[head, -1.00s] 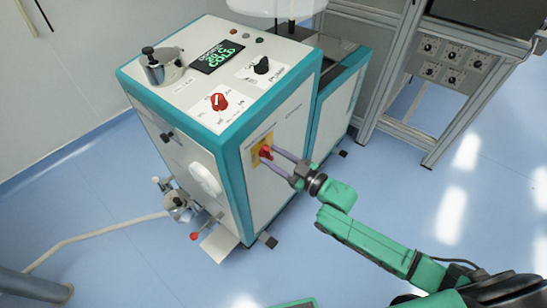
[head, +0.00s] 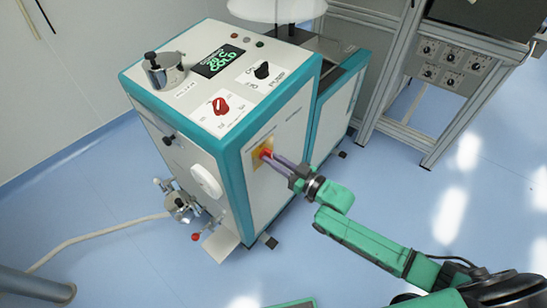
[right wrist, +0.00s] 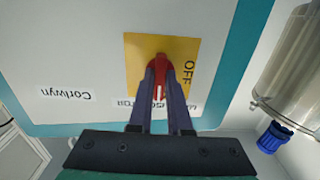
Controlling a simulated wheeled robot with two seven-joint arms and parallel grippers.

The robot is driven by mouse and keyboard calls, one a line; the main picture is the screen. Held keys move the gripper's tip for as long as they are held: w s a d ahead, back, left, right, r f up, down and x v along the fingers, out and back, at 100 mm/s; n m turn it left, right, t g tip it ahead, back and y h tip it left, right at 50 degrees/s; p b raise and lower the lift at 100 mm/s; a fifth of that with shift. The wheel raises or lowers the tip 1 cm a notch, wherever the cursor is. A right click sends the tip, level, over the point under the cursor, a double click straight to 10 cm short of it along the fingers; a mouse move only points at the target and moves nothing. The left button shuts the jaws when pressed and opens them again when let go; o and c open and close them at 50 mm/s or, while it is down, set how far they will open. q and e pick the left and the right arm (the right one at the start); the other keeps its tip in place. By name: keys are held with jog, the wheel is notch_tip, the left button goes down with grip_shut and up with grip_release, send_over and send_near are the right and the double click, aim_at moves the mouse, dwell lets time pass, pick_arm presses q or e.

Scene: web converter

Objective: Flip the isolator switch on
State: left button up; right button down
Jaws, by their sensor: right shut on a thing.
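The isolator switch is a red handle (right wrist: 159,66) on a yellow plate (right wrist: 183,50) on the side panel of the white and teal machine. In the right wrist view the word OFF shows beside the handle on the yellow plate. The red handle also shows in the head view (head: 266,153). My right gripper (right wrist: 160,80) is shut on the red handle, one finger on each side. In the head view its fingers (head: 276,160) reach the yellow plate from the right. My left gripper is not in view.
The machine's top (head: 190,90) carries a red knob (head: 221,106), a black knob (head: 262,70) and a display reading COLD (head: 219,60). A metal valve (head: 178,204) sticks out at lower left. A grey frame (head: 400,140) stands at right. The blue floor between is clear.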

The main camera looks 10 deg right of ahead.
jog(key=c, duration=0.9)
grip_release()
jog(key=shift+o, duration=0.2)
jog(key=p+v, duration=0.1)
jog(key=v, duration=1.3)
jog(key=shift+s, duration=0.35)
jog(key=shift+d, duration=0.15)
